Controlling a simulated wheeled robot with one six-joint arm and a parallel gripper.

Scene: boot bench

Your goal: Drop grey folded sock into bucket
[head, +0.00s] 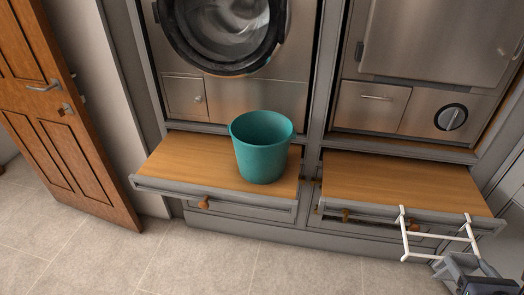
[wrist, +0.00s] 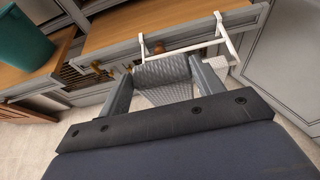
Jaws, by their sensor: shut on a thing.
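The teal bucket (head: 262,150) stands upright on the left wooden bench, and its inside bottom is hidden. It also shows at the upper left of the wrist view (wrist: 22,40). My gripper (head: 460,268) is at the lower right of the head view, low in front of the right bench and well apart from the bucket. In the wrist view its jaws (wrist: 165,80) are shut on the grey folded sock (wrist: 165,74), a textured grey piece between the two fingers. In the head view the sock is too small to make out clearly.
A white rail (head: 430,236) hangs on the front edge of the right bench (head: 400,180), close to my gripper. The left bench (head: 185,160) is clear around the bucket. A wooden door (head: 60,110) stands at the left. The tiled floor in front is free.

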